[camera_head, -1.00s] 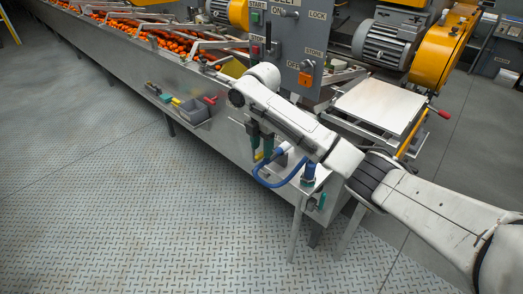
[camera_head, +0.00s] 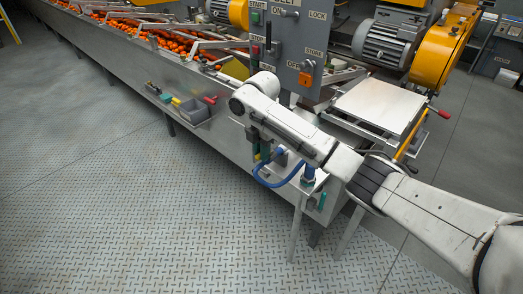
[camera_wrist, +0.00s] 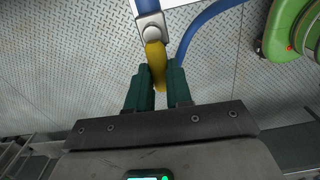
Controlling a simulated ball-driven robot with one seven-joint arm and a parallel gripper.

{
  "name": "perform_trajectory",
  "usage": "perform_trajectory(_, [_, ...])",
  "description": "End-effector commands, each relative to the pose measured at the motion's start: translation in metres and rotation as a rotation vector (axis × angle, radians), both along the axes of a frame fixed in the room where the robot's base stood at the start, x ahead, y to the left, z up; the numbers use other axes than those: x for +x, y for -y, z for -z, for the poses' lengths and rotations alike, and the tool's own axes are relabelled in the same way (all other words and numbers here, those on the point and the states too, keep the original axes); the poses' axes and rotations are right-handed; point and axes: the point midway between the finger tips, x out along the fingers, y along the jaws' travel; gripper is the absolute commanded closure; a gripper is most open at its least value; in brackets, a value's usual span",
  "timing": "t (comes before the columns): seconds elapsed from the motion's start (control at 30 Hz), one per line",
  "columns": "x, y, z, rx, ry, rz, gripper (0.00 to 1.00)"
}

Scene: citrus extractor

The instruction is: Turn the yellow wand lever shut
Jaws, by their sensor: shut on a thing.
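The yellow wand lever (camera_wrist: 155,64) shows in the wrist view, running down from a grey metal fitting (camera_wrist: 150,27) on a blue hose. My gripper (camera_wrist: 159,82) has its two green fingers on either side of the lever, shut on it. In the head view my gripper (camera_head: 261,152) is at the side of the metal machine frame, above the blue hose (camera_head: 268,182). A bit of yellow shows near its fingertips there, but the lever's full shape is hidden in that view.
A green round object (camera_wrist: 291,30) stands at the right of the wrist view. In the head view a small bin shelf (camera_head: 192,113) is fixed to the machine's side, left of my arm. The white-topped table (camera_head: 381,105) stands behind the arm. The plate floor at left is open.

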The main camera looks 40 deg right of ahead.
Motion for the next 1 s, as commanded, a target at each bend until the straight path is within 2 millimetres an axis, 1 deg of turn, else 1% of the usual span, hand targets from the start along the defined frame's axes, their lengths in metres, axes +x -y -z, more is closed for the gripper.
perform_trajectory(0.27, [0.0, 0.0, 0.0, 0.0, 0.0, 0.004, 1.0])
perform_trajectory(0.47, [0.002, 0.0, -0.001, 0.002, 0.0, 0.05, 1.0])
perform_trajectory(0.67, [0.007, 0.0, -0.002, 0.002, 0.001, 0.17, 1.0])
perform_trajectory(1.0, [0.019, 0.004, -0.002, 0.002, 0.003, 0.48, 1.0])
